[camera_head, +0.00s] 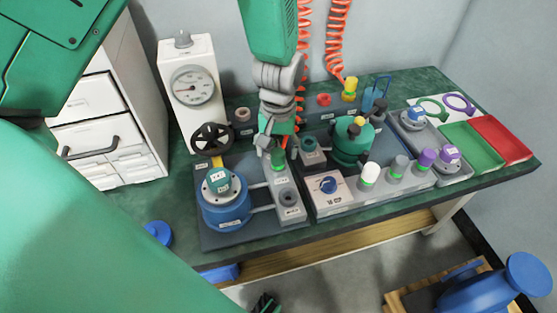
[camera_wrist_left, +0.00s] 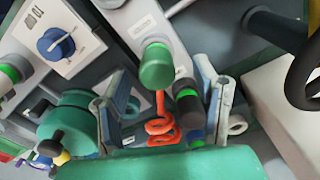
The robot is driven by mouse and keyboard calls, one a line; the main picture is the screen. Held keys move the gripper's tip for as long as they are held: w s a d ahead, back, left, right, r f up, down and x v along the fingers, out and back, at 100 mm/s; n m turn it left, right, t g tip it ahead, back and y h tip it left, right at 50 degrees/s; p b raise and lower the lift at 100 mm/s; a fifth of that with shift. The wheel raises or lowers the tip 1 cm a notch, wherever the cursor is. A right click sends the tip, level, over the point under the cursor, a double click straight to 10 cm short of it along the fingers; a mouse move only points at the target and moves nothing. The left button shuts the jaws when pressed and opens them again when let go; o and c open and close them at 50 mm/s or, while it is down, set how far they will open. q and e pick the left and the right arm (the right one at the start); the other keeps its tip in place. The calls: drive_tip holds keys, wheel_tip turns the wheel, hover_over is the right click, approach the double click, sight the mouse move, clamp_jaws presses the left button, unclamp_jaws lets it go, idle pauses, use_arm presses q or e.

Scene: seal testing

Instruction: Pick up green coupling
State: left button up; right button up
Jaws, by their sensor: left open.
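The green coupling (camera_head: 279,158) stands on a narrow grey block at the middle of the bench, partly hidden by my left gripper in the head view. In the left wrist view the green coupling (camera_wrist_left: 157,68) shows as a green knob with a paler round end. My left gripper (camera_head: 273,146) is right above and beside it. In the left wrist view the two grey fingers of the left gripper (camera_wrist_left: 161,100) are spread apart, with the coupling ahead of the gap between them. Whether a finger touches it I cannot tell. My right gripper is not in view.
A blue valve base (camera_head: 227,212) and a black handwheel (camera_head: 212,138) stand left of the block. A box with a blue knob (camera_head: 328,185), a green vessel (camera_head: 352,147) and several capped cylinders stand to the right. An orange coiled hose (camera_head: 338,35) hangs behind.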

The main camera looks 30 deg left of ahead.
sight(278, 161)
use_arm(q)
wheel_tip(278, 161, down, 4)
drive_tip(key=shift+d+f+b, duration=0.1)
drive_tip(key=shift+b, duration=0.5)
drive_tip(key=shift+c, duration=0.8)
clamp_jaws()
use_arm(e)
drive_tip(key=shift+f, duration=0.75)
